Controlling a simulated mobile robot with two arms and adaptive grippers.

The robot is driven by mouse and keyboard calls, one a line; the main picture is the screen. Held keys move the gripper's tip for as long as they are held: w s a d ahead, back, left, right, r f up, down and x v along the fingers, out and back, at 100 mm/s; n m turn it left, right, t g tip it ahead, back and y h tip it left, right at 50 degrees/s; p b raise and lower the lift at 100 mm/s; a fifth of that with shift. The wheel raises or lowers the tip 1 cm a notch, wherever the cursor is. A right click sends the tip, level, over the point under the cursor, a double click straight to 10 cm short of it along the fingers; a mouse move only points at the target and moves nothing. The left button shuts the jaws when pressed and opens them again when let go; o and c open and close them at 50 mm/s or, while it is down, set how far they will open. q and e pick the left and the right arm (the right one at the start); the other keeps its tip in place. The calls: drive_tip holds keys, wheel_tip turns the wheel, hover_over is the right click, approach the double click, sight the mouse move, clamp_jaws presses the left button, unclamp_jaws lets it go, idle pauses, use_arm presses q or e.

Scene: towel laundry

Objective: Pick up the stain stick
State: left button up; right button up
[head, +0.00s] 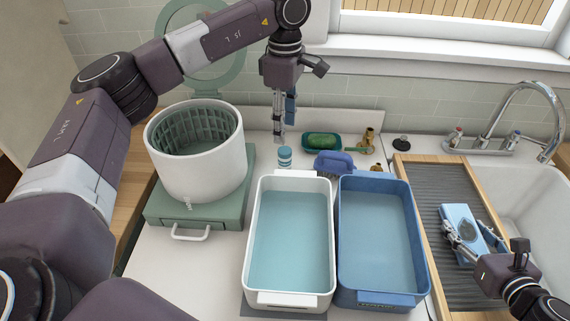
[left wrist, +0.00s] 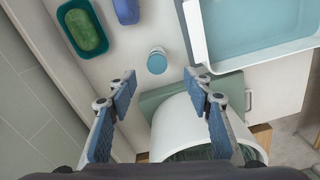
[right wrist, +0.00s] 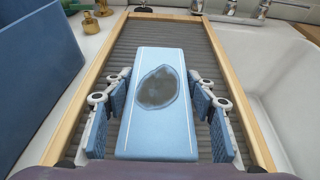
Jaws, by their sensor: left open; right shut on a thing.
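The stain stick appears to be the small white cylinder with a blue top (head: 284,157), standing upright on the counter behind the white basin. It also shows in the left wrist view (left wrist: 157,60). My left gripper (head: 282,128) points down above the counter close to it, open and empty; in the left wrist view its fingers (left wrist: 159,80) lie on either side of the stick's line, apart from it. My right gripper (head: 467,240) is shut on the folded light blue towel (right wrist: 158,120), which bears a dark grey stain and lies over the ribbed washboard (right wrist: 210,60).
A white basin (head: 254,240) and a blue basin (head: 348,245) of water stand in front. A white drum (head: 195,175) is at left. A green soap dish (head: 309,147), blue brush (head: 334,163) and brass pieces (head: 367,140) sit behind. The sink (head: 545,205) is at right.

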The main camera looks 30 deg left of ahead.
sight(285, 159)
use_arm(q)
drive_tip(key=shift+m, duration=0.6)
drive_tip(key=shift+f, duration=0.4)
wheel_tip(285, 159, down, 6)
drive_tip(key=shift+f, duration=0.2)
drive_tip(key=f, duration=0.5)
drive_tip(key=shift+w+a, duration=0.2)
drive_tip(key=shift+w, duration=0.1)
drive_tip(key=shift+r, duration=0.1)
drive_tip(key=shift+c, duration=0.4)
drive_tip(key=c, duration=1.2)
drive_tip(key=shift+o, duration=0.2)
